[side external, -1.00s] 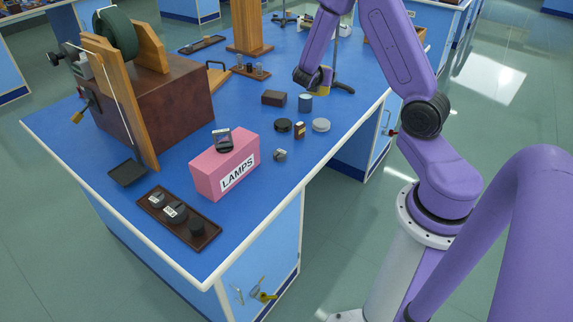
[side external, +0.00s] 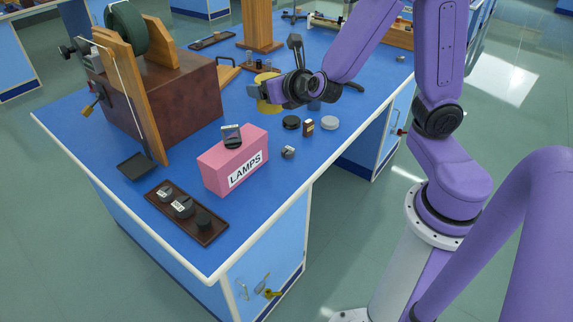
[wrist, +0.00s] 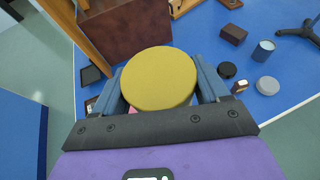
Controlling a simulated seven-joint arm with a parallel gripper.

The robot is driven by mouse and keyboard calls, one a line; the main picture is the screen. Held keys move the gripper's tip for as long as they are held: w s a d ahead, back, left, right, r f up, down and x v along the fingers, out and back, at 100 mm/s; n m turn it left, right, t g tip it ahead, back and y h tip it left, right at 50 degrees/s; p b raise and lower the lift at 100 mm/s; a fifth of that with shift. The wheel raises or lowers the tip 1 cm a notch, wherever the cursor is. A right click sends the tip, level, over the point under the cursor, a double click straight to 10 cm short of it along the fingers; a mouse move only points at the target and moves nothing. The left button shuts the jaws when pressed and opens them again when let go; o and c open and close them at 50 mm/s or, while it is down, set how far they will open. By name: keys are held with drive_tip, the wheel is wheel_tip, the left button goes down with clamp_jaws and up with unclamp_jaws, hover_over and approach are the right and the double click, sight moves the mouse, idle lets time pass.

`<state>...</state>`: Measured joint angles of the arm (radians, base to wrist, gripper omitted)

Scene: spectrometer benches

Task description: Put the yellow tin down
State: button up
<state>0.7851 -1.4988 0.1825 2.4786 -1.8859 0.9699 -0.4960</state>
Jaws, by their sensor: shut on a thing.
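The yellow tin (side external: 268,89) is held in my gripper (side external: 265,92), partly covered by it in the side view. In the wrist view, the tin's round, flat top (wrist: 159,78) faces the camera, between the two blue-grey fingers of my gripper (wrist: 162,86). The fingers close on opposite sides of the tin. The tin appears to be above the blue bench (side external: 258,122), but its exact height is hard to tell. Its underside is hidden.
A pink LAMPS box (side external: 232,158) with a small dark device on top stands nearer the camera. A large brown wooden box (side external: 165,100) stands left of the tin. A black disc (side external: 291,122), grey disc (side external: 330,123) and small brown bottle (side external: 308,127) stand right. Bare blue bench lies between.

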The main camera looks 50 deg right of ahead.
drive_tip(key=w+d+f, duration=0.6)
drive_tip(key=d+f, duration=0.2)
drive_tip(key=d, duration=0.3)
drive_tip(key=shift+w+d+f, duration=0.4)
drive_tip(key=shift+w+f, duration=1.85)
drive_tip(key=shift+w, duration=0.1)
drive_tip(key=shift+w+d+f, duration=0.45)
drive_tip(key=shift+w+f, duration=1.75)
drive_tip(key=shift+w, duration=0.1)
drive_tip(key=shift+w+d+f, duration=0.4)
drive_tip(key=shift+w+f, duration=1.85)
drive_tip(key=shift+w, duration=0.1)
drive_tip(key=shift+f, duration=0.1)
drive_tip(key=shift+f, duration=0.35)
drive_tip(key=shift+f, duration=0.15)
